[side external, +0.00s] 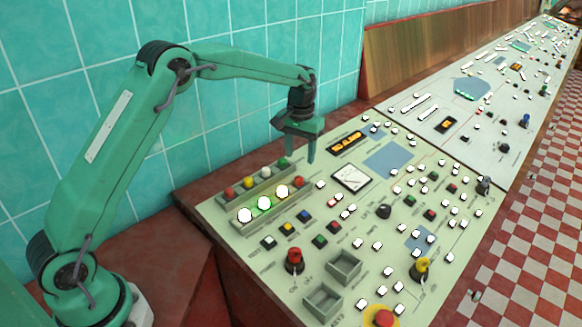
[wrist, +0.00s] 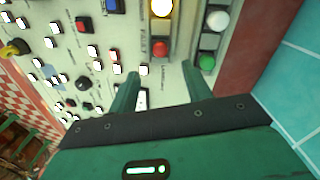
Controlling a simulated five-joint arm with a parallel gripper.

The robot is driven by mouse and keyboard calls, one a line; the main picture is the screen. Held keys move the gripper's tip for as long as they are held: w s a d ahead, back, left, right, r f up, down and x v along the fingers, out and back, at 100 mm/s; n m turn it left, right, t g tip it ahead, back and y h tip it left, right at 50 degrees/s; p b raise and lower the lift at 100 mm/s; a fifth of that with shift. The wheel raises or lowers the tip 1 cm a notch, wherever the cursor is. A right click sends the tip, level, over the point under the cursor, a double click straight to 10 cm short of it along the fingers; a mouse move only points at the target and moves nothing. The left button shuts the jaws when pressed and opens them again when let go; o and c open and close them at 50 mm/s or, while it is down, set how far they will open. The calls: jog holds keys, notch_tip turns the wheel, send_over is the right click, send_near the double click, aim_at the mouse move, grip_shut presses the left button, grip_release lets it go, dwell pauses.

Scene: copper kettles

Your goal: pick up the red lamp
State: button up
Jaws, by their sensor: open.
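Two strips of round lamps lie on the sloping cream panel. A red lamp (side external: 299,181) is at the right end of the front strip, beside brightly lit lamps. It also shows in the wrist view (wrist: 160,47), ahead of the gap between my fingers. A second red lamp (side external: 229,193) is at the left end of the back strip. Which one the task means, I cannot tell. My gripper (side external: 297,143) is open and empty, above the panel's back edge near the right ends of the strips. Its fingers also show in the wrist view (wrist: 159,75).
A green lamp (wrist: 207,62) ends the back strip, close by my right finger in the wrist view. A meter (side external: 351,178), red knob (side external: 294,256) and several buttons stand on the panel (side external: 225,222). A tiled wall (side external: 225,90) rises behind. Space above the panel is clear.

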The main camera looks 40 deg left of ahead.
aim_at(299, 177)
jog(key=shift+s+f, duration=0.1)
jog(key=shift+f, duration=3.9)
jog(key=c, duration=1.1)
